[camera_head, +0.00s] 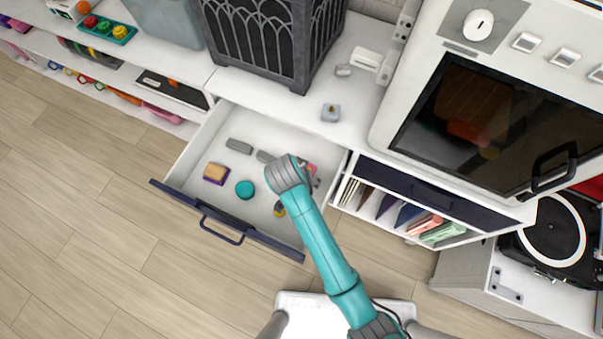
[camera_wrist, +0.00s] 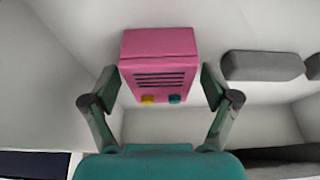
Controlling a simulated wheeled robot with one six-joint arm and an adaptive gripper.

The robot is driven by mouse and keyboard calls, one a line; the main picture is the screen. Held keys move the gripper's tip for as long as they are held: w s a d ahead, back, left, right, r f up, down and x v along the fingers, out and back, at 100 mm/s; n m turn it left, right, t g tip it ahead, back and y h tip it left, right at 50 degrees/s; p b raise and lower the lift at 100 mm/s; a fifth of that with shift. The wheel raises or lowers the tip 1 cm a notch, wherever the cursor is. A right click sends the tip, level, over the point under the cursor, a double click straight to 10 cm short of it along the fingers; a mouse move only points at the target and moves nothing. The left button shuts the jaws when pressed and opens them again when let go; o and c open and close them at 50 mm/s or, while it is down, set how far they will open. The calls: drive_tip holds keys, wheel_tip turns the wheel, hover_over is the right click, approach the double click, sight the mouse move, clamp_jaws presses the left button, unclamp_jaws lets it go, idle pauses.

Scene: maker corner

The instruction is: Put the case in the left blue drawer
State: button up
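The open drawer (camera_head: 201,138) with a dark blue front holds several small things. A pink box (camera_wrist: 158,56) with dark slots and a yellow and a teal button sits between the fingers of my gripper (camera_wrist: 160,88) in the wrist view. The fingers are close to its two sides; I cannot tell whether both touch it. In the head view, a bit of pink (camera_head: 312,168) shows beside my wrist over the drawer; the fingers are mostly hidden there. A grey rounded, elongated piece (camera_head: 239,146), possibly a case, lies in the drawer; I cannot tell which thing is the case.
A teal round thing (camera_head: 244,189) and a tan and purple block (camera_head: 216,173) lie in the drawer. A shut dark blue drawer (camera_head: 415,187) is to the right, under the oven. A dark lantern-like box (camera_head: 262,45) stands on the counter behind.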

drive_tip(key=v, duration=1.2)
drive_tip(key=shift+r, duration=0.2)
drive_tip(key=shift+w, duration=0.1)
idle(0.3)
